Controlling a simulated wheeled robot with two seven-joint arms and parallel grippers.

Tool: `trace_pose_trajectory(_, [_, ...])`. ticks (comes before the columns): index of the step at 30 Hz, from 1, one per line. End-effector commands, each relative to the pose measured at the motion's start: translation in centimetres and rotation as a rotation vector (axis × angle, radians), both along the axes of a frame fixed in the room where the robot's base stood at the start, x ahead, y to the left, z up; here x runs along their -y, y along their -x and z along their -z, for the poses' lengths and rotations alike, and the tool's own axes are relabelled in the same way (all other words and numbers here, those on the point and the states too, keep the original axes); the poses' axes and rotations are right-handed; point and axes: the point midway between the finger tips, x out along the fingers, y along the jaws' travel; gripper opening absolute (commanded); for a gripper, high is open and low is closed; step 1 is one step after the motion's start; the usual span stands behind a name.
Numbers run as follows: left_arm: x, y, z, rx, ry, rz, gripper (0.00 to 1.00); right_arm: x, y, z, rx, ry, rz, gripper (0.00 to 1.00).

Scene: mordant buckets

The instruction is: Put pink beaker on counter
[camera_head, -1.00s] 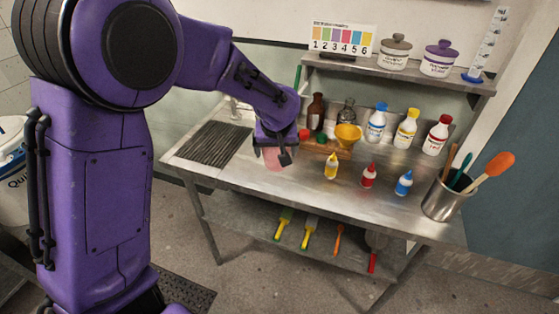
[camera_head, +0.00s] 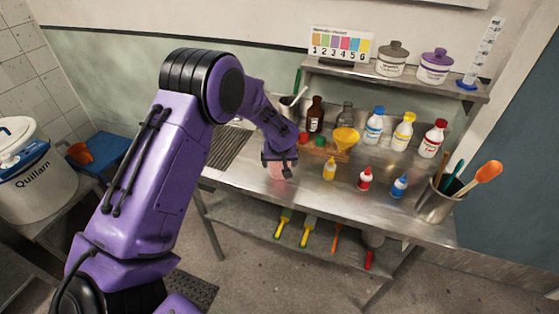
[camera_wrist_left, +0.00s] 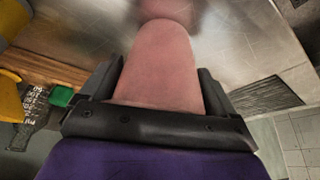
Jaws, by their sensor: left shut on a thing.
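The pink beaker (camera_head: 277,172) is mostly hidden behind my left gripper (camera_head: 280,162) in the head view. The gripper is shut on it, over the front left part of the steel counter (camera_head: 315,187). In the left wrist view the beaker (camera_wrist_left: 162,70) lies between the two black fingers, and its far end points at the bare metal (camera_wrist_left: 90,25). A pinkish patch shows just past that end, perhaps its reflection. I cannot tell whether the beaker touches the counter. My right gripper is not in view.
Behind are a wooden block (camera_head: 318,152) and a yellow funnel (camera_head: 345,138). A steel utensil cup (camera_head: 434,203) stands far right. The ribbed drainboard (camera_head: 228,147) is left.

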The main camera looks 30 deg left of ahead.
Motion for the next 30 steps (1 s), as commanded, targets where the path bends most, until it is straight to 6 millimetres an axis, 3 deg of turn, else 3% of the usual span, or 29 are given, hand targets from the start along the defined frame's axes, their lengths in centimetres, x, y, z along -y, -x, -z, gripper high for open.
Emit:
trace_pose_trajectory(3, [0.0, 0.0, 0.4, 0.001, -0.001, 0.0, 0.5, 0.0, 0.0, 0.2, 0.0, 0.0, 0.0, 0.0])
trace_pose_trajectory(4, [0.0, 0.0, 0.3, 0.0, 0.0, 0.0, 0.99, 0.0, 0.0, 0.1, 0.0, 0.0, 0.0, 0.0])
trace_pose_trajectory(14, [0.1, 0.1, -0.4, 0.001, 0.0, 0.001, 1.0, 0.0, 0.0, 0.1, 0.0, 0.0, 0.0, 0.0])
trace_pose_trajectory(24, [2.0, 2.5, -7.9, 0.004, -0.001, 0.001, 1.0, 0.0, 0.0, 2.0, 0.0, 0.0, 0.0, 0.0])
trace_pose_trajectory(30, [2.6, 3.5, -10.7, 0.001, -0.001, 0.0, 1.0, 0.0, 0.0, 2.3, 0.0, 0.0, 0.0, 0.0])
